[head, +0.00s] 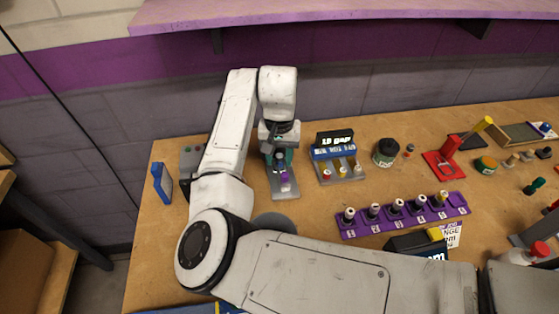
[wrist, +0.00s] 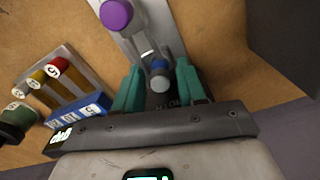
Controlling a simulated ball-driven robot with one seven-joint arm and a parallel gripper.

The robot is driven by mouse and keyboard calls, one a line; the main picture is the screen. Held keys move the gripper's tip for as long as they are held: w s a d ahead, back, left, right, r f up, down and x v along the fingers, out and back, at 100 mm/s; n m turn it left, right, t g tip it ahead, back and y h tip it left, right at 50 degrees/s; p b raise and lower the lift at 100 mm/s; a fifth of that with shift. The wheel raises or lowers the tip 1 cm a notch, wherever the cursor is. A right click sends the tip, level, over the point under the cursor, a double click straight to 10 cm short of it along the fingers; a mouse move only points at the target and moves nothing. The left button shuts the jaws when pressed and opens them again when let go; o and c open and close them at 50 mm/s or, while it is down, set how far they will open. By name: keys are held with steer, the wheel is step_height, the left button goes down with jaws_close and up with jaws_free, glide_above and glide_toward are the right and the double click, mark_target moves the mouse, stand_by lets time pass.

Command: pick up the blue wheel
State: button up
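My gripper (head: 280,160) is over a narrow grey plate (head: 285,195) on the wooden table, pointing down. In the wrist view my gripper (wrist: 159,68) has its two teal fingers apart, one on each side of a small blue wheel (wrist: 160,65) with a pale grey end. A gap shows between the wheel and each finger. A purple wheel (wrist: 116,15) is farther along the same plate, outside the fingers; it also shows in the head view (head: 285,187). In the head view I cannot make out the blue wheel clearly behind the gripper.
A labelled rack with a blue front (head: 334,152) stands close on the right. A purple rack (head: 404,214) with several pegs lies farther right. A blue block (head: 161,183) stands at the left table edge. Bare table lies between the plate and the purple rack.

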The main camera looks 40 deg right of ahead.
jaws_close()
steer(key=shift+r, duration=0.1)
